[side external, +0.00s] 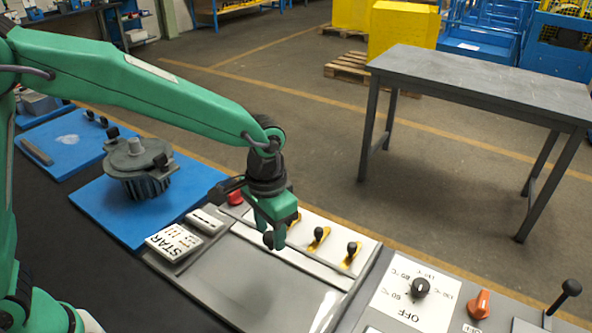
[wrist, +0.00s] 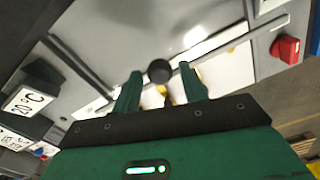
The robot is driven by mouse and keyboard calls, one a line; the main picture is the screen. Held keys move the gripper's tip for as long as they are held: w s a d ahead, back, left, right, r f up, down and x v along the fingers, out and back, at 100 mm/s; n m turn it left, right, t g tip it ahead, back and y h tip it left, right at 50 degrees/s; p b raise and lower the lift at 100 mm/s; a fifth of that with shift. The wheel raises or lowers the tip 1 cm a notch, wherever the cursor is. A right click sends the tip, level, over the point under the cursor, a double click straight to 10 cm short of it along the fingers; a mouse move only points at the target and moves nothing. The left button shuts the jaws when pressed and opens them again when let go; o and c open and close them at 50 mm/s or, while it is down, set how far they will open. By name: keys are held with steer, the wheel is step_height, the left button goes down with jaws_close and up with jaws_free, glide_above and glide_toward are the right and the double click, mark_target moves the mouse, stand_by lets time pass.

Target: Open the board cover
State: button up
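The board cover (side external: 240,285) is a flat grey, glossy panel lying closed on the bench in the side view. It also shows as a grey surface in the wrist view (wrist: 120,35). A round black knob (wrist: 159,71) shows between my fingertips, close to the cover's edge bar. My gripper (side external: 272,236) points down over the far edge of the cover. In the wrist view my gripper (wrist: 160,73) has its two green fingers apart, one on each side of the knob with small gaps. Whether the knob is at fingertip depth is hard to tell.
Yellow-based black switches (side external: 318,238) stand on a white panel behind the cover. White label blocks (side external: 174,242) lie left. A temperature dial (side external: 419,288) and an orange knob (side external: 479,304) are right.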

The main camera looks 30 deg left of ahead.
steer(key=shift+o, duration=0.2)
steer(key=shift+r, duration=0.1)
steer(key=shift+r, duration=3.8)
steer(key=shift+s+a+r, duration=0.15)
steer(key=shift+a+r, duration=0.15)
steer(key=shift+a, duration=0.15)
steer(key=s+a+r+n+t, duration=0.1)
steer(key=s+a+r+t, duration=0.1)
steer(key=s+a, duration=0.5)
steer(key=s+a+r+n+t, duration=0.2)
steer(key=s+a, duration=0.6)
steer(key=a, duration=0.4)
steer(key=shift+s+r+n+t, duration=0.15)
steer(key=shift+n+t, duration=0.15)
steer(key=shift+t, duration=0.5)
